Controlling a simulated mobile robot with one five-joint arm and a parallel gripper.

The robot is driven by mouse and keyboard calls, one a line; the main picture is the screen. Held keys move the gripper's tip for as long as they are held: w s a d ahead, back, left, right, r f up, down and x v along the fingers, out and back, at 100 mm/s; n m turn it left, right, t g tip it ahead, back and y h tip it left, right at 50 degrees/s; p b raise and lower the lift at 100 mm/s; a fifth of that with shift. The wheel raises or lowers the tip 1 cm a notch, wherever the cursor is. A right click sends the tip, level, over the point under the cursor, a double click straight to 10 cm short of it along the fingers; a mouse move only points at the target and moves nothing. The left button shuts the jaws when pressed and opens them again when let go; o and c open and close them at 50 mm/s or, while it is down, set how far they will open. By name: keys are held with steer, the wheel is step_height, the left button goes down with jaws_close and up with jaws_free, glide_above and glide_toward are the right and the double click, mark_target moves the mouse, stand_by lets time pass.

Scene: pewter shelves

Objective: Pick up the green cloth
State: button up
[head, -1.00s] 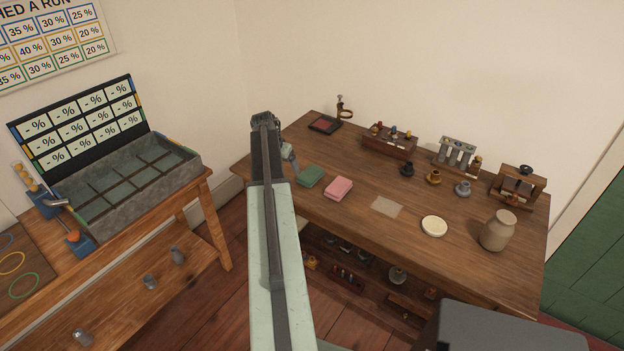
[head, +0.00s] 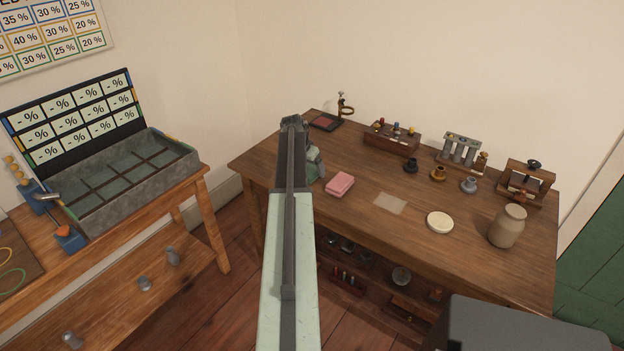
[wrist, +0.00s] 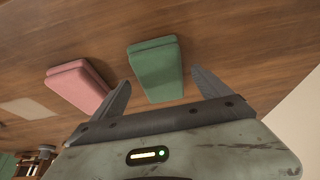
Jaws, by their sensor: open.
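The green cloth (wrist: 156,72) is a folded block lying on the wooden table. In the wrist view it shows between and just beyond the two fingers of my gripper (wrist: 166,98). The fingers are spread open with nothing held. In the head view my arm hides most of the green cloth, and only a sliver of it (head: 318,170) shows at the right of the arm's end. The fingers are hidden there.
A pale flat sheet (head: 390,203), a round cream lid (head: 440,222) and a tan jar (head: 507,226) stand further right. Small racks line the table's back.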

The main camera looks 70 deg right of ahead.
mark_target(313, 166)
steer(key=shift+d+f, duration=0.2)
steer(key=shift+f, duration=0.5)
steer(key=shift+r, duration=0.2)
steer(key=c, duration=1.4)
steer(key=shift+c, duration=0.2)
steer(key=shift+r+p, duration=0.55)
steer(key=shift+p, duration=0.05)
step_height(313, 166, up, 4)
steer(key=p, duration=0.3)
steer(key=shift+f, duration=0.25)
steer(key=s+a, duration=0.2)
steer(key=s, duration=0.2)
steer(key=s+a, duration=0.3)
steer(key=s, duration=0.2)
steer(key=s+a+p, duration=0.1)
steer(key=s+a, duration=0.2)
steer(key=s, duration=0.1)
steer(key=shift+s+a+r, duration=0.2)
steer(key=shift+s, duration=0.2)
